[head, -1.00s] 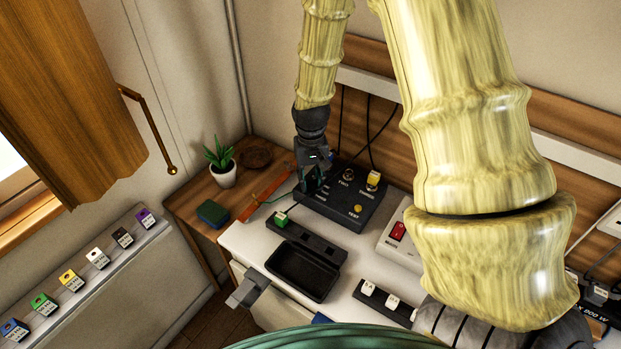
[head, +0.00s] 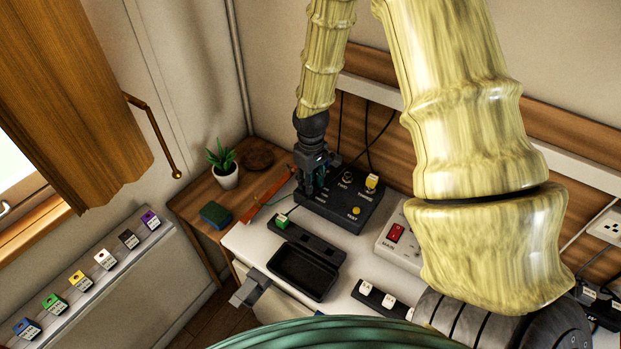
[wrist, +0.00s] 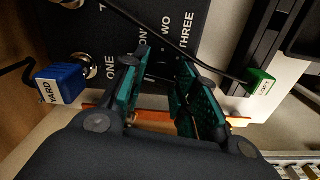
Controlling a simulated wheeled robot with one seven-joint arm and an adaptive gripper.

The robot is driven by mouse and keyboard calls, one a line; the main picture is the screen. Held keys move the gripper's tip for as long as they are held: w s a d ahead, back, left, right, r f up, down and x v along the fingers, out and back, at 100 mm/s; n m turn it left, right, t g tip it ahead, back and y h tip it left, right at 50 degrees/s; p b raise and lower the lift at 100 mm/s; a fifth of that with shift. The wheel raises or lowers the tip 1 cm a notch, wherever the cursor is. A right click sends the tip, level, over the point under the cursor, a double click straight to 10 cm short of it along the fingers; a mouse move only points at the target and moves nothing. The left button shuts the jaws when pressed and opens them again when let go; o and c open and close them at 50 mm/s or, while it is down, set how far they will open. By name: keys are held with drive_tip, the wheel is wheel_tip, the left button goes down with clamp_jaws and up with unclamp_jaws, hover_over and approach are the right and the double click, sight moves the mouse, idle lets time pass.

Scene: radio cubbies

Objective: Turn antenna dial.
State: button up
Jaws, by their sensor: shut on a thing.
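A dark control box (head: 340,207) stands at the back of the white worktop, with several knobs and a yellow TEST button on its top. My gripper (head: 312,185) is down over the box's left part. In the wrist view my gripper's teal fingers (wrist: 162,92) stand a little apart over the dark panel (wrist: 115,35), beside the printed words ONE, TWO and THREE. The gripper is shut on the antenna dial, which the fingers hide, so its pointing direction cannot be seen.
A blue YARD tag (wrist: 62,83) hangs close to the fingers, and a green LOFT tag (wrist: 261,80) is at right. A black tray (head: 303,270) lies before the box. A red switch unit (head: 397,235) stands right of it. A potted plant (head: 226,175) is at left.

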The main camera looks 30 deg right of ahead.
drive_tip(key=shift+n+p, duration=0.35)
drive_tip(key=shift+n, duration=0.55)
drive_tip(key=o, duration=1)
drive_tip(key=shift+o, duration=0.2)
drive_tip(key=shift+r, duration=0.1)
wheel_tip(320, 180, up, 12)
idle(0.4)
